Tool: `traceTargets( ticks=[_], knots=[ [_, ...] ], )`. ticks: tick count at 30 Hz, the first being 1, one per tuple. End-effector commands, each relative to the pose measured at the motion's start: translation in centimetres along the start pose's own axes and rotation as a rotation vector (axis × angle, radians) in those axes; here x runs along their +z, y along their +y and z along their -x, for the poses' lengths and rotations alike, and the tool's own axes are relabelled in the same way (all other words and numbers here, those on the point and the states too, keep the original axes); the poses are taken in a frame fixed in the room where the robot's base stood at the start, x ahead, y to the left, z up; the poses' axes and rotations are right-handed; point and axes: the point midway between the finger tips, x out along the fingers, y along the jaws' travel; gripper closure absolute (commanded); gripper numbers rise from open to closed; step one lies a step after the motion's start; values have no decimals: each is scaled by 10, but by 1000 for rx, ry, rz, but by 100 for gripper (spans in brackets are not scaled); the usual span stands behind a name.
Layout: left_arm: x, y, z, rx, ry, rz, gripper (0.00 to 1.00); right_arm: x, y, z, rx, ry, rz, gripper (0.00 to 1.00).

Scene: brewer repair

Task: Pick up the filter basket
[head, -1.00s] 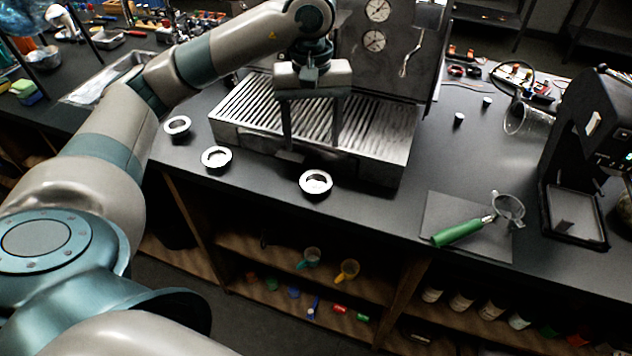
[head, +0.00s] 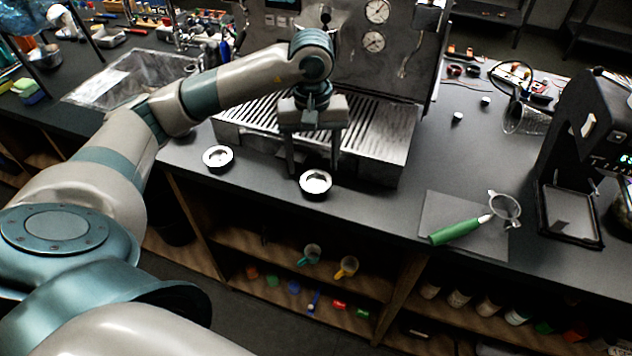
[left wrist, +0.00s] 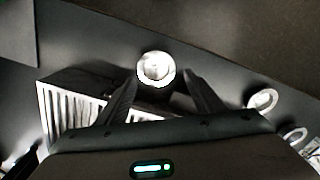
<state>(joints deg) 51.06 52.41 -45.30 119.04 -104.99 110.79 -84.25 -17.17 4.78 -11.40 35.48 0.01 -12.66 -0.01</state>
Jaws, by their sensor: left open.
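My left gripper (head: 312,172) is open and points down just behind and above the nearer basket. In the left wrist view this basket (left wrist: 156,69) lies just beyond and between the open fingertips (left wrist: 158,76), with nothing held. Two more baskets show at the right there, one of them (left wrist: 263,99) closer. My right gripper is not in view.
The espresso machine's slatted drip tray (head: 385,135) stands right behind the gripper. A green-handled portafilter (head: 460,230) lies on a dark mat (head: 436,208) to the right. A black grinder (head: 590,150) stands at far right. Counter between tray and mat is clear.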

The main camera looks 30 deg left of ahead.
Motion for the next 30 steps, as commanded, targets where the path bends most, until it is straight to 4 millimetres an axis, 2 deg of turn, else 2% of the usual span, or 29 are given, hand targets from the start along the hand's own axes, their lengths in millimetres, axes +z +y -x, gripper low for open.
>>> traceTargets(
  ticks=[7,12,18,30],
  knots=[
    [3,3,-12,-2,-3,-2,39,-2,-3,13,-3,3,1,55],
    [5,6,-31,-3,-4,1,39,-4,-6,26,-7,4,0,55],
    [4,6,-49,-2,-2,0,39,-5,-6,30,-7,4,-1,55],
    [4,7,-52,0,0,-1,39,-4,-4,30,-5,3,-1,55]
  ],
)
